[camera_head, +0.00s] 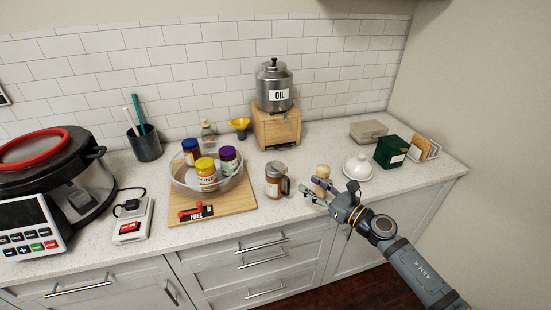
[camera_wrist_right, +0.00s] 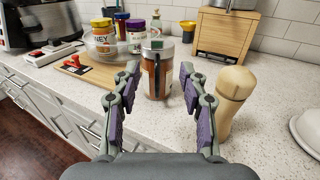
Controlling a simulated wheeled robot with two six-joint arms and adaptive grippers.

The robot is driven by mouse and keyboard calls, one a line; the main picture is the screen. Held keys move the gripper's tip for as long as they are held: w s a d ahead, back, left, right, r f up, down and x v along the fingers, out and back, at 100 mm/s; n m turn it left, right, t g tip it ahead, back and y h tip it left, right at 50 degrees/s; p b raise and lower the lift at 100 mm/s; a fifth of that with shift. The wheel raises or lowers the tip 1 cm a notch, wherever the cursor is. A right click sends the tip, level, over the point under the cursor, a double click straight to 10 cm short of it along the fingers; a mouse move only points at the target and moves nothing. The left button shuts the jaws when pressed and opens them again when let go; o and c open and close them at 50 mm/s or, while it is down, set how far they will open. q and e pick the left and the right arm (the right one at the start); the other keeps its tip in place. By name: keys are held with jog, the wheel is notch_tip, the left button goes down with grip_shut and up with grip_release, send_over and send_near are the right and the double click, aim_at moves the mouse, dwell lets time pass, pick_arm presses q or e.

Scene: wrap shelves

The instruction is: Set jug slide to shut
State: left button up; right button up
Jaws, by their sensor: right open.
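The jug (camera_head: 273,181) stands upright on the counter, with reddish-brown contents, a pale lid and a dark handle on its right side. In the right wrist view the jug (camera_wrist_right: 156,82) is straight ahead, its handle facing me. The slide on its lid is too small to make out, so I cannot tell its position. My right gripper (camera_head: 312,190) is open and empty, just right of the jug. In the right wrist view its fingers (camera_wrist_right: 159,78) spread to either side of the jug, short of it. My left gripper is not in view.
A wooden mill (camera_wrist_right: 233,100) stands close to the right finger. A white domed dish (camera_head: 357,167) and green box (camera_head: 391,151) are further right. Left of the jug, a cutting board (camera_head: 239,201) holds a glass bowl of jars. A wooden box (camera_head: 277,128) with an oil canister stands behind.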

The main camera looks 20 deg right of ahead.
aim_at(286, 169)
jog(key=p+x, duration=0.1)
jog(key=x, duration=0.2)
jog(key=p+x, duration=0.1)
jog(key=x, duration=0.2)
jog(key=p+x, duration=0.2)
jog(key=x, duration=0.1)
jog(key=shift+w+a+r, duration=0.15)
jog(key=shift+a+r, duration=0.2)
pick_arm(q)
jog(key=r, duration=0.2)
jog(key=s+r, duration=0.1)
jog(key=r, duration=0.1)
pick_arm(e)
jog(key=shift+w+f, duration=0.1)
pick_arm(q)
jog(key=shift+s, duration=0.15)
pick_arm(e)
grip_shut()
